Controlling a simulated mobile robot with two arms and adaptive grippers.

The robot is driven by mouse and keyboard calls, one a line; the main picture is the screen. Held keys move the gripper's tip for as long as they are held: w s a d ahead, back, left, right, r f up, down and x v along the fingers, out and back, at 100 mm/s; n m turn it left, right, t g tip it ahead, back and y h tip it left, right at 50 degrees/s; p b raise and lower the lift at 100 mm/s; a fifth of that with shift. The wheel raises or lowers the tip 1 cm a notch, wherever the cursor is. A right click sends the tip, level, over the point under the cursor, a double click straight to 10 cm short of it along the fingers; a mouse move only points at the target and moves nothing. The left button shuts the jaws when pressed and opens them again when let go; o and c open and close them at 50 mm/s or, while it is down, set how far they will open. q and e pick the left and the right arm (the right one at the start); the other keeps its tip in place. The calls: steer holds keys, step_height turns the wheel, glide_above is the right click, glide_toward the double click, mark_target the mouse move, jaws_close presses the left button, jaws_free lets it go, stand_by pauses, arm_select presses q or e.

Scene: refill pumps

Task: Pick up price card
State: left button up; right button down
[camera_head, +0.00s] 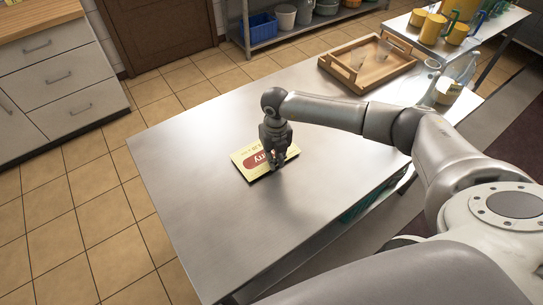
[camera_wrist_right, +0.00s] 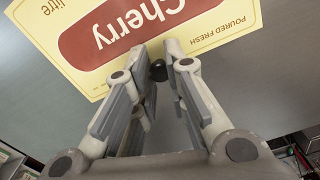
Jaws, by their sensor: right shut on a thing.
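The price card (camera_head: 252,161) is pale yellow with a red oval label. It is on the steel table (camera_head: 190,200), near the table's middle left in the head view. In the right wrist view the card (camera_wrist_right: 92,48) reads "Cherry", "litre" and "POURED FRESH", upside down. My right gripper (camera_head: 275,165) points down at the card's right part. Its fingers (camera_wrist_right: 158,65) are close together at the card's edge, shut on the card. The exact contact is partly hidden by the fingertips. A small dark piece shows between the fingertips. My left gripper is not in view.
A wooden tray (camera_head: 340,72) with clear cups stands at the table's far end. Yellow jugs (camera_head: 432,28) are on another table behind. The near and left tabletop is bare.

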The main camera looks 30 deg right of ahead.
steer(key=shift+r+b, duration=0.3)
steer(key=shift+r, duration=0.1)
step_height(320, 180, up, 2)
steer(key=shift+d+r+b, duration=0.1)
steer(key=shift+r+b, duration=0.05)
steer(key=shift+b, duration=0.55)
steer(key=s+d+r, duration=0.4)
steer(key=d+r, duration=0.1)
steer(key=r, duration=0.2)
steer(key=s+d+r+b, duration=0.1)
steer(key=s+d+r, duration=0.3)
steer(key=d+r, duration=0.2)
steer(key=shift+r, duration=0.95)
